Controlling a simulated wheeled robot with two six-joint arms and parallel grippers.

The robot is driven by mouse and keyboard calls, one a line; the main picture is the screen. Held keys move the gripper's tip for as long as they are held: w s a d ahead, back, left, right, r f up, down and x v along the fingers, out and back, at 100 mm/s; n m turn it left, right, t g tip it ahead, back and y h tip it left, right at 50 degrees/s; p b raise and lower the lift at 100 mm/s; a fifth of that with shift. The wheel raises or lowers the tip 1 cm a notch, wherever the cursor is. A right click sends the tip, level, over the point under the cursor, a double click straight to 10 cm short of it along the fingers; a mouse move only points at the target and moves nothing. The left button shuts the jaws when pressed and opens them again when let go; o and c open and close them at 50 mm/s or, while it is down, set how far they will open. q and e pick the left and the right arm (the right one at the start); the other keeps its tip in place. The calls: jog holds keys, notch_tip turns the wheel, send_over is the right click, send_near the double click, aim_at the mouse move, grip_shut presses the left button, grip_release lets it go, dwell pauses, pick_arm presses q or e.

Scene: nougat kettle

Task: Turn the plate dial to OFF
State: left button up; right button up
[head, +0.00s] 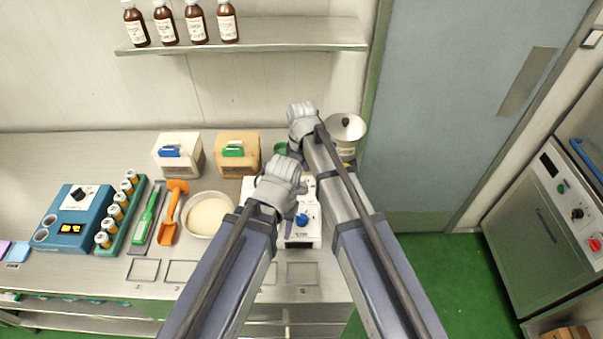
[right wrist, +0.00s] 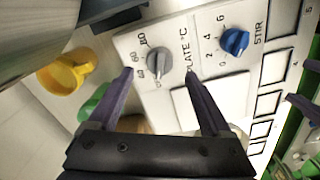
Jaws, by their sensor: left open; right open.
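The plate dial (right wrist: 158,60) is a grey knob on a white panel, beside the print "PLATE °C" and temperature numbers. In the right wrist view, the two purple fingers of my right gripper (right wrist: 158,73) are open, with their tips on either side of the dial. I cannot tell whether they touch it. The dial's pointer setting and an OFF mark are not readable. In the head view the white hot plate unit (head: 303,240) is partly covered by my arms, and its plate dial is hidden. My right gripper (head: 302,115) is the farther one. My left gripper (head: 281,180) is open above the unit.
The blue STIR dial (right wrist: 235,41) is beside the plate dial; it also shows in the head view (head: 302,220). A yellow cup (right wrist: 68,72) is near the panel. A lidded pot (head: 346,128) and white bowl (head: 208,214) stand nearby. Bench outlines at front are empty.

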notch_tip(320, 180, up, 4)
jog(key=shift+f+p, duration=0.2)
jog(key=shift+p, duration=1.05)
pick_arm(q)
notch_tip(320, 180, up, 4)
jog(key=shift+f, duration=0.25)
pick_arm(e)
jog(key=shift+f, duration=0.1)
